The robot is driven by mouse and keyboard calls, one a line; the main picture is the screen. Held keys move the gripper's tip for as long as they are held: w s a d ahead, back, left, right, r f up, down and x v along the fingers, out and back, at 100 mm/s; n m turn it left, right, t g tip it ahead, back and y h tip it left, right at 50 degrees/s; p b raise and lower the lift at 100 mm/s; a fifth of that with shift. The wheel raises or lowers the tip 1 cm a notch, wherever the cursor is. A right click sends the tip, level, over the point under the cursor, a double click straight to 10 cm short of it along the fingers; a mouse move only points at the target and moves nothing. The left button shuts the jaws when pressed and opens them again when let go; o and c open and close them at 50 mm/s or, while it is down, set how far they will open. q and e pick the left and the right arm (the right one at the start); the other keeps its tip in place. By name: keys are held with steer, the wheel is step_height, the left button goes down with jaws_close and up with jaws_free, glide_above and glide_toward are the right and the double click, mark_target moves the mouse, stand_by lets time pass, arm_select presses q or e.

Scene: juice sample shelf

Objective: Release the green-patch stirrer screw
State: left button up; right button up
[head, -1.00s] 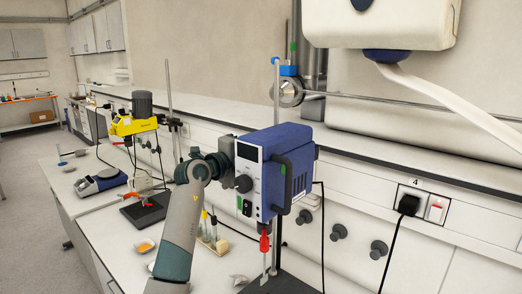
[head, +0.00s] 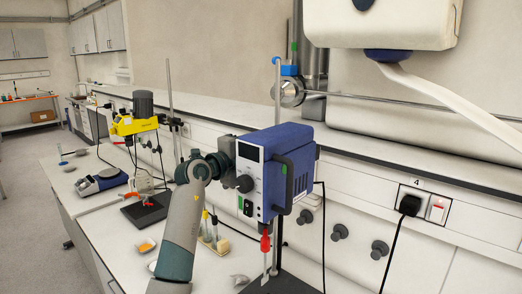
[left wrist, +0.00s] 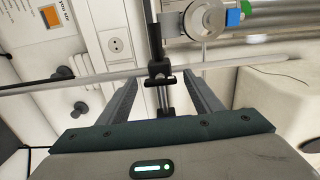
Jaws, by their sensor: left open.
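The blue overhead stirrer (head: 265,170) stands at the middle of the head view, with a green patch (head: 283,168) on its near side. My left arm reaches to it from the lower left, and the left fingers are hidden behind its body there. In the left wrist view, my left gripper (left wrist: 160,88) is open. A black clamp with a screw (left wrist: 160,70) sits on an upright rod between the fingertips, with gaps visible at both sides. My right gripper is not in view.
A yellow stirrer (head: 134,123) stands farther back on the left bench. Small dishes and a rack of vials (head: 213,238) lie on the bench below my arm. A wall socket with a black plug (head: 409,205) is at the right. A metal pipe (head: 400,105) crosses behind the stirrer.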

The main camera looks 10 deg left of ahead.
arm_select(q)
steer(key=shift+s, duration=0.1)
steer(key=b+v, duration=0.8)
steer(key=v, duration=0.9)
steer(key=shift+a, duration=0.15)
